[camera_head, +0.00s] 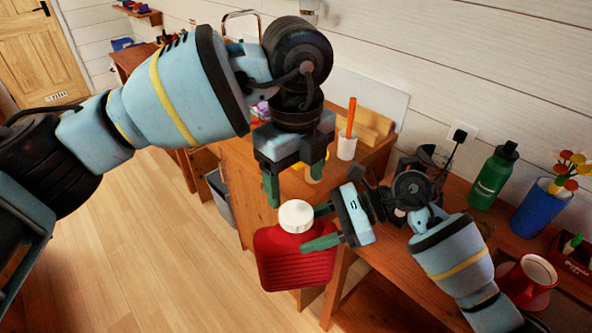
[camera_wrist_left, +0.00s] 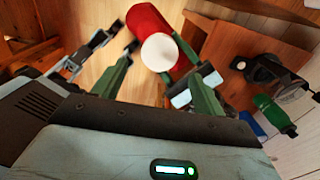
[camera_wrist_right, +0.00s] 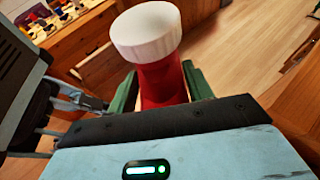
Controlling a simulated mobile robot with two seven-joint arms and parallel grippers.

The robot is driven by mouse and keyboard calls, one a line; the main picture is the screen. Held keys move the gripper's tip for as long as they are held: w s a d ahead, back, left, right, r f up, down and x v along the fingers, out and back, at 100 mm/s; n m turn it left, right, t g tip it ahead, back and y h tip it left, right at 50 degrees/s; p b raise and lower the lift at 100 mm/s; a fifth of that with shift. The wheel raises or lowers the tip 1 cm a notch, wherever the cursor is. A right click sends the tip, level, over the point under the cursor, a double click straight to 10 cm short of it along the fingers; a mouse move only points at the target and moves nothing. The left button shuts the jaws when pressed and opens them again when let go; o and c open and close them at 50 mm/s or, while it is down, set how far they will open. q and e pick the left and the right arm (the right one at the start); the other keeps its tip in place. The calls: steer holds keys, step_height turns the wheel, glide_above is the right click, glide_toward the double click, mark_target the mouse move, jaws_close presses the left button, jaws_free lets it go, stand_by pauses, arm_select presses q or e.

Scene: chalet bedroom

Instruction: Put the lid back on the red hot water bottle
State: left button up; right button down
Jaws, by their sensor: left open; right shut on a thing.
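The red hot water bottle (camera_head: 297,266) hangs upright in the air in front of the wooden desk. My right gripper (camera_head: 318,226) is shut on it just below the neck. The white ribbed lid (camera_head: 296,216) sits on top of the neck; in the right wrist view the lid (camera_wrist_right: 146,32) covers the mouth, and I cannot tell how tight it is. My left gripper (camera_head: 295,180) is open and empty, pointing down just above the lid. In the left wrist view the lid (camera_wrist_left: 160,52) shows between its fingers, apart from them.
The wooden desk (camera_head: 235,170) runs behind, with a white cup (camera_head: 347,146) holding an orange stick. A green bottle (camera_head: 493,178), a blue vase (camera_head: 541,205) with flowers and a red-and-white mug (camera_head: 532,275) stand at right. The floor (camera_head: 150,260) at left is clear.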

mark_target(296, 212)
arm_select(q)
steer(key=shift+f, duration=3.4)
steer(key=shift+c, duration=0.3)
